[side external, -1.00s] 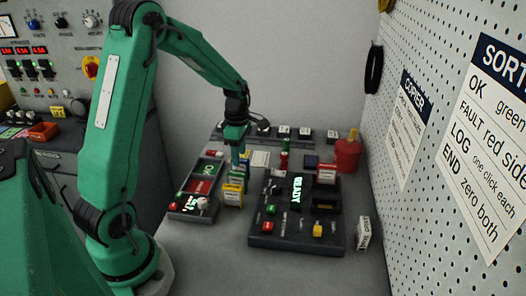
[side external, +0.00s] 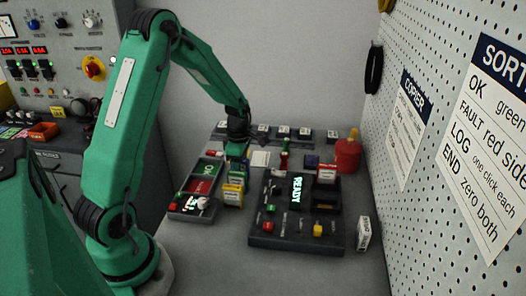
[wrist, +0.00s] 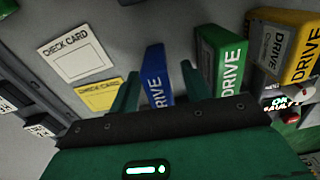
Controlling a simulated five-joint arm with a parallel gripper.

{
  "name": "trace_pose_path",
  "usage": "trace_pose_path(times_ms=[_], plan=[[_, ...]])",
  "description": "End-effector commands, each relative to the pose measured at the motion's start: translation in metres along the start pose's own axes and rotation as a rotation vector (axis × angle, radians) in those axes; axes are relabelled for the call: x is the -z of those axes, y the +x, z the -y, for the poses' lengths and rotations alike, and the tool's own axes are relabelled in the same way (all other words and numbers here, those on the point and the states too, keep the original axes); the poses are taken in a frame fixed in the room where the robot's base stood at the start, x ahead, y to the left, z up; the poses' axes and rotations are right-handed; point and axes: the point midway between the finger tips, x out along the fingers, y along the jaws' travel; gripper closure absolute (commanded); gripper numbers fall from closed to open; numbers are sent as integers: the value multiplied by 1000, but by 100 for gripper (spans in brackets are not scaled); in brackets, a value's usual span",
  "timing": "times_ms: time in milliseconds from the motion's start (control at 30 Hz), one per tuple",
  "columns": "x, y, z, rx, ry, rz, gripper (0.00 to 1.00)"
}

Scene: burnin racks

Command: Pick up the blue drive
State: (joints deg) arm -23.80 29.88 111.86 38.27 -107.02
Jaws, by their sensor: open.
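The blue drive (wrist: 158,84) shows in the wrist view as a narrow upright block marked DRIVE. My gripper (wrist: 160,72) is open, with one green finger on each side of it; I cannot tell whether either finger touches it. The finger on the right lies between the blue drive and a green drive (wrist: 218,58). In the side external view my gripper (side external: 237,160) is low over the row of drives, behind the yellow drive (side external: 233,193). I cannot make out the blue drive there.
A yellow drive (wrist: 292,45) stands beyond the green one. A white check card (wrist: 76,52) and a yellow one (wrist: 101,93) lie left of the blue drive. The dark READY station (side external: 262,240) stands to the right, with a red container (side external: 347,156) behind it.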

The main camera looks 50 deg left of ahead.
Motion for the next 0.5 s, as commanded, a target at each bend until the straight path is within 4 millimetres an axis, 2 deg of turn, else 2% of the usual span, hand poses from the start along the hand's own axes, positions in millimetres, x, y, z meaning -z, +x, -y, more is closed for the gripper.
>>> trace_pose_path(times_ms=[267,500], plan=[[0,0,0,0,0,0,55],[0,0,0,0,0,0,100]])
